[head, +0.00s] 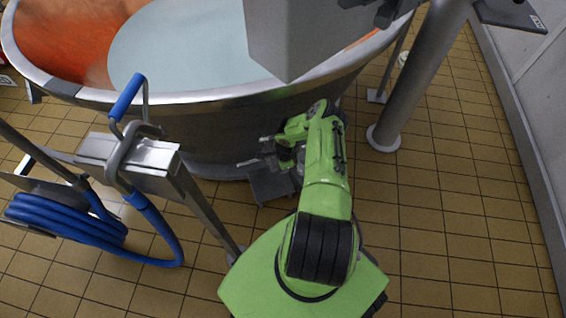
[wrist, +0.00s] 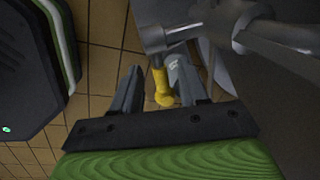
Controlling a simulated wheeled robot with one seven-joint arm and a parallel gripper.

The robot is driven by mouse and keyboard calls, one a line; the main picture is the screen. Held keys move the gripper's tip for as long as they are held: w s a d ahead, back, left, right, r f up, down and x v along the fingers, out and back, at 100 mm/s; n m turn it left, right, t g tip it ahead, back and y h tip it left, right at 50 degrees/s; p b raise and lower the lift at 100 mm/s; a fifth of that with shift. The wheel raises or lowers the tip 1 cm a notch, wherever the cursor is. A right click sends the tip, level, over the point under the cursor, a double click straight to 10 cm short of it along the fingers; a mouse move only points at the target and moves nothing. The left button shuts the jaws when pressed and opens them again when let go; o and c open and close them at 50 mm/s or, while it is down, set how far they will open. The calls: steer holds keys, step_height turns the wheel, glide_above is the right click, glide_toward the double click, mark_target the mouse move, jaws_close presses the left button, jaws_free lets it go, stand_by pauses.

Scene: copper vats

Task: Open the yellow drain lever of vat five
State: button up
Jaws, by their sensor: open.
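The yellow drain lever (wrist: 161,82) shows in the wrist view, hanging from a grey metal valve fitting (wrist: 165,36). My gripper (wrist: 160,84) is open, and the lever lies in the gap between its two fingers in that view. I cannot tell whether either finger touches it. In the head view my gripper (head: 262,152) is low beside the wall of the copper vat (head: 215,130), which holds pale liquid. The lever is hidden in the head view. No vat number is readable.
A metal stand (head: 140,158) with a coiled blue hose (head: 60,222) is to the left. A grey column (head: 418,75) stands to the right of the vat. A grey box (head: 285,35) hangs over the vat. Tiled floor (head: 450,210) is free at the right.

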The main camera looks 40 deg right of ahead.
steer(key=shift+r, duration=0.1)
jaws_close()
